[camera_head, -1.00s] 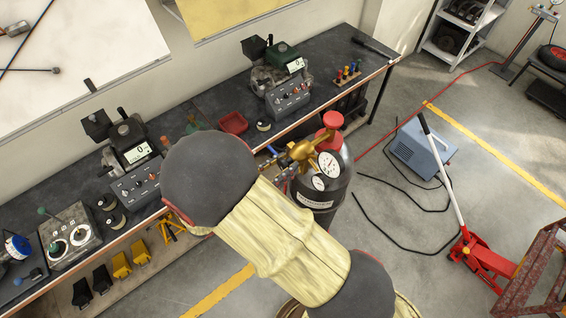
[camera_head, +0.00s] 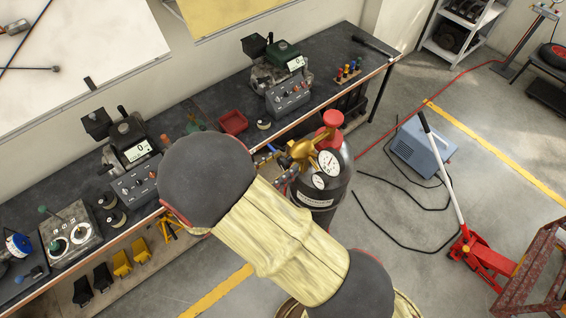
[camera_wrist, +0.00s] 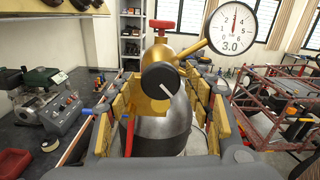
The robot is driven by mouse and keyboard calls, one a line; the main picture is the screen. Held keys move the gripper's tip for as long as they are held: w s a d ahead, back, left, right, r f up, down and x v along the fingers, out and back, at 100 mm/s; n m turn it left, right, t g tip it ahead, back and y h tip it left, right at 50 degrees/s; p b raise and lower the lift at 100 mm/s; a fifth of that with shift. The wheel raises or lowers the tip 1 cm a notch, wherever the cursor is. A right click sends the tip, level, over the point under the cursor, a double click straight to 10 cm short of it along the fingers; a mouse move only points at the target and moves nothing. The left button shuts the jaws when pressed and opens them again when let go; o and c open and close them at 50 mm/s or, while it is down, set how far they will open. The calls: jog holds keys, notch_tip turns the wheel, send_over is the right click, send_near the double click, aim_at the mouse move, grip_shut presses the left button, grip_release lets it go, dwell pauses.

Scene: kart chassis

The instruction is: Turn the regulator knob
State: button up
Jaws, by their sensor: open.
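The regulator knob (camera_wrist: 161,82) is black and round with a white pointer line. It sits on the front of the brass regulator (camera_wrist: 150,108), in the middle of the wrist view. My gripper (camera_wrist: 162,96) is open, its yellow-padded fingers to the left and right of the knob, with gaps between pads and knob. Whether the fingertips reach level with the knob is hard to tell. A round gauge (camera_wrist: 232,27) on a brass stem reads 3.0. In the head view the regulator (camera_head: 297,156) shows beside two gauges (camera_head: 328,162); my arm hides most of my gripper there.
The regulator is on a dark gas cylinder (camera_head: 332,190) with a red top valve (camera_head: 333,119). A workbench (camera_head: 200,104) with instruments runs close by on the left. A blue box (camera_head: 420,145) and a red jack (camera_head: 482,256) stand on the floor to the right.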

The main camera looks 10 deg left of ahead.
jog(key=v, duration=1.1)
jog(key=shift+s, duration=0.2)
jog(key=shift+a, duration=0.1)
